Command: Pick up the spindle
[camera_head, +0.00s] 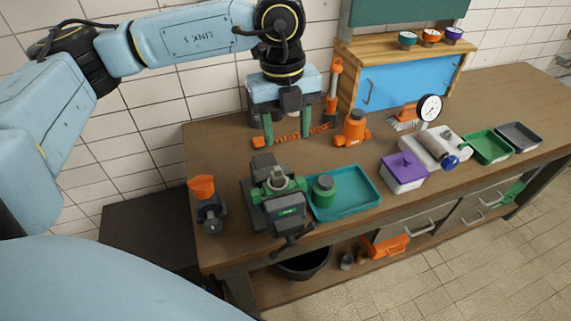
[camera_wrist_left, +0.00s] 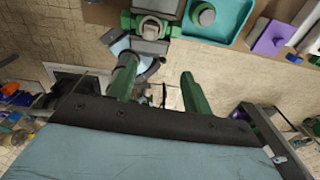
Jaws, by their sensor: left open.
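An orange, ribbed rod, which looks like the spindle (camera_head: 288,138), lies on the wooden bench near its back edge, beside the wall. My left gripper (camera_head: 287,129) hangs down from above with its two green fingers apart, one near each end of the rod's middle stretch. I cannot tell whether the fingers touch it. In the left wrist view the open fingers of my left gripper (camera_wrist_left: 158,88) show, and I cannot make out the spindle between them. My right gripper is not in view.
A dark vise (camera_head: 278,205) stands at the front, next to a teal tray (camera_head: 362,200) holding a green cylinder. A purple-lidded box (camera_head: 404,170) is farther right.

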